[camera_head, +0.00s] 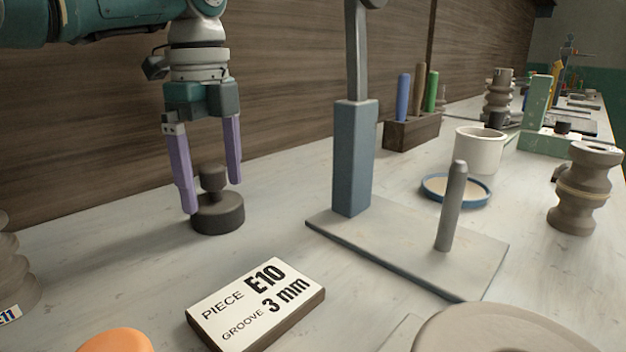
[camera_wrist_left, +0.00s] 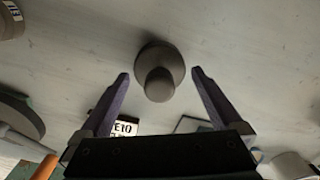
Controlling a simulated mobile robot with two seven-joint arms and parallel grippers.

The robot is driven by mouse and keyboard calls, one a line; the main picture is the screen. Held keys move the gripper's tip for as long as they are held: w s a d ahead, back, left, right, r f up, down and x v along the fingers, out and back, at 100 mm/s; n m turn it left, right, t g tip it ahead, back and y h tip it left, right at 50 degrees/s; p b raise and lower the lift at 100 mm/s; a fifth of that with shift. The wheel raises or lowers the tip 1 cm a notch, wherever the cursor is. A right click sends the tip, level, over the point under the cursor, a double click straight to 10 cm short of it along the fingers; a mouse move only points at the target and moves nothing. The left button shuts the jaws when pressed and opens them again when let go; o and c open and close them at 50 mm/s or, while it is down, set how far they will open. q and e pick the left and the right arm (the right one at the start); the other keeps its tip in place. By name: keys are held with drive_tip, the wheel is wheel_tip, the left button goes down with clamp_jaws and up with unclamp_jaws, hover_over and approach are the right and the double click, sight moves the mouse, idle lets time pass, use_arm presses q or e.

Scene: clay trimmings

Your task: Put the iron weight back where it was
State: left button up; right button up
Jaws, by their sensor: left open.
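The dark iron weight (camera_head: 217,217), a squat disc with a knob on top, stands upright on the bench at the left of the head view. My left gripper (camera_head: 212,198) has its two purple fingers pointing down, spread on either side of the knob, with nothing held. In the left wrist view the weight (camera_wrist_left: 161,62) shows just beyond and between the open fingertips (camera_wrist_left: 161,75), with gaps on both sides. My right gripper does not show.
A label block (camera_head: 257,303) reading E10, 3 mm lies in front of the weight. A stand with a grey base plate (camera_head: 400,240) and blue post (camera_head: 352,160) is to the right. A wooden wall (camera_head: 280,70) rises behind. Bare bench lies around the weight.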

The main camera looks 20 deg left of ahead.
use_arm(q)
wheel_tip(320, 180, up, 10)
drive_tip(key=shift+r+p, duration=0.2)
drive_tip(key=shift+p, duration=0.5)
